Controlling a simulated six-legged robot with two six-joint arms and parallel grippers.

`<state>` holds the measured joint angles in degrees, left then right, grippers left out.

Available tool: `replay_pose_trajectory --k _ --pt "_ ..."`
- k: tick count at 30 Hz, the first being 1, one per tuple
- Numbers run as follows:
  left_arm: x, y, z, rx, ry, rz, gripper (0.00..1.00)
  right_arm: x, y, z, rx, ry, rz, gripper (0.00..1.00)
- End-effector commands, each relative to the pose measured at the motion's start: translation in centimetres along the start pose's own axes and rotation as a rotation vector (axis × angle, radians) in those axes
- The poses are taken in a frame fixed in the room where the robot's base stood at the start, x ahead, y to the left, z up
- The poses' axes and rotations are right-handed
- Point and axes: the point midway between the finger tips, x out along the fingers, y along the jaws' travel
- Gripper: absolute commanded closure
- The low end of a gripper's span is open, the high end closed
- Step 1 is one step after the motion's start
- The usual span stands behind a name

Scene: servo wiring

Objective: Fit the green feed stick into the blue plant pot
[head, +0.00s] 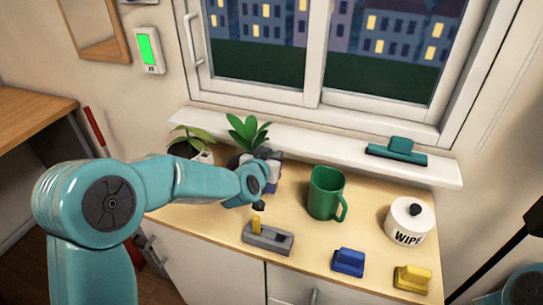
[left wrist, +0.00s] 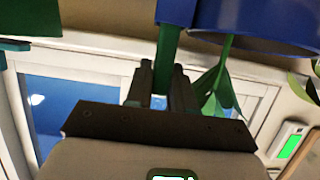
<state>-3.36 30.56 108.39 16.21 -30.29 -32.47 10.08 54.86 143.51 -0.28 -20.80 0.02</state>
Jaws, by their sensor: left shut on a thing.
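In the left wrist view my left gripper (left wrist: 160,82) is shut on the green feed stick (left wrist: 167,50). A blue block (left wrist: 175,12) is at the stick's far end; I cannot tell whether it is part of the stick. The curved wall of the blue plant pot (left wrist: 265,22) is close beside it, with green leaves (left wrist: 212,92) next to the fingers. In the head view my left gripper (head: 270,168) is at the leafy plant (head: 248,133), over the counter. A blue piece (head: 272,187) shows under it. My arm mostly hides the pot. My right gripper is out of view.
On the counter (head: 190,218) are a green mug (head: 325,193), a wipe tub (head: 408,222), a grey holder with a yellow piece (head: 267,238), a blue block (head: 348,262) and a yellow block (head: 412,278). Another potted plant (head: 192,137) stands left. A teal squeegee (head: 398,150) lies on the sill.

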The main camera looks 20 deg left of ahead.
Motion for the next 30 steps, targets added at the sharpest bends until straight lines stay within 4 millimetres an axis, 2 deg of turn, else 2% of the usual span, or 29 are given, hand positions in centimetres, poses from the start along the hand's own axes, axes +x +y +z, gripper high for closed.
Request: replay_pose_trajectory --k 17,18,21,30 --pt "0.5 0.0 1.5 0.0 0.0 0.0 1.0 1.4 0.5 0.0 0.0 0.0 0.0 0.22" --pt "0.5 0.0 1.5 0.0 0.0 0.0 0.74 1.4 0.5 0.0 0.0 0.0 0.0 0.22" --pt "0.5 0.0 1.4 0.0 0.0 0.0 0.47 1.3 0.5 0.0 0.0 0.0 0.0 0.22" --pt "0.3 0.0 1.4 0.0 0.0 0.0 0.47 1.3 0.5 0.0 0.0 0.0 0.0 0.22"
